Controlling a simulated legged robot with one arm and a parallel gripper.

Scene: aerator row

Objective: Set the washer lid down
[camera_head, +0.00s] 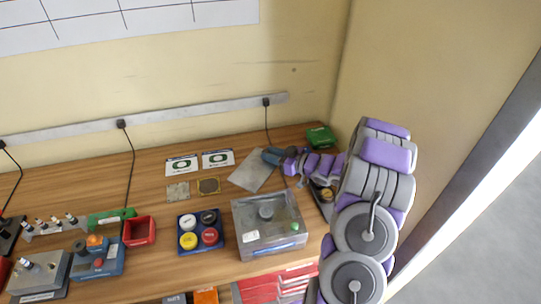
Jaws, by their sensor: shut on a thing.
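A flat grey panel (247,171), which looks like the washer lid, is at the back of the wooden bench. My gripper (268,156) reaches in from the right and meets the panel's upper right edge. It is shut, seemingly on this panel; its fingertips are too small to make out. I cannot tell whether the panel touches the bench. A grey box with a clear-looking top or open inside (292,243), likely the washer, stands at the front edge, below my gripper. A dark round part and a small pale green item show within its outline.
A blue tray (187,253) with several coloured round caps stands left of the box. Two printed cards (181,166) and two small square plates (208,186) lie behind it. A red bin (139,231) is farther left. A green box (321,137) sits in the back right corner.

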